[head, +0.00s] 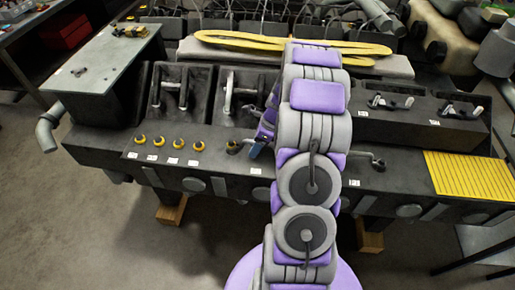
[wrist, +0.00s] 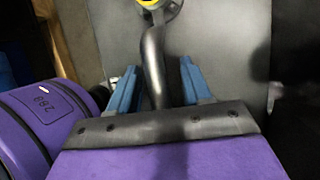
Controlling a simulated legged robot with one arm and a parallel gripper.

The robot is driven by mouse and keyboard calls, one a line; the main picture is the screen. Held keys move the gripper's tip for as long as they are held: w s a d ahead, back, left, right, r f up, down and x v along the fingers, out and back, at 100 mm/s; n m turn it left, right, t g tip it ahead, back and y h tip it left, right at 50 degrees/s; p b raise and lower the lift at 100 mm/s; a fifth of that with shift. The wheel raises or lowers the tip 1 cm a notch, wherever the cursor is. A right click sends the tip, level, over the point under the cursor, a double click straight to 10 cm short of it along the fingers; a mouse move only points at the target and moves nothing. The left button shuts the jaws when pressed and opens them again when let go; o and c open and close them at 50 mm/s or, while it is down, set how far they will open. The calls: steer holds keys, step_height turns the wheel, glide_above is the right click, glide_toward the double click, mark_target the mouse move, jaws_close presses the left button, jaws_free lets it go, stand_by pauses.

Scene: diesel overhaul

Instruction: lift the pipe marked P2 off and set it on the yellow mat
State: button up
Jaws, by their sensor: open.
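A dark bent pipe (wrist: 153,60) runs up between the two blue fingers of my gripper (wrist: 158,88) in the wrist view. The fingers stand apart on either side of it; I cannot tell whether either touches it. The pipe's far end meets a yellow ring (wrist: 147,3). In the head view my gripper (head: 257,147) is at the engine's front ledge, beside a pipe end (head: 233,147), and my arm hides most of this spot. No P2 marking is readable. The yellow mat (head: 468,174) lies on the right end of the engine and looks empty.
Several yellow rings (head: 159,141) with small tags line the ledge on the left. Another dark pipe (head: 364,156) shows right of my arm. Black housings with metal fittings (head: 229,91) rise behind the ledge. A grey box (head: 103,65) stands at the left.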

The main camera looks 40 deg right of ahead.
steer(key=shift+d+f, duration=0.2)
steer(key=shift+d, duration=0.35)
steer(key=shift+c, duration=0.7)
steer(key=shift+a+r, duration=0.15)
steer(key=shift+a, duration=0.45)
steer(key=c, duration=0.5)
steer(key=shift+c, duration=1.3)
steer(key=shift+d, duration=0.2)
jaws_close()
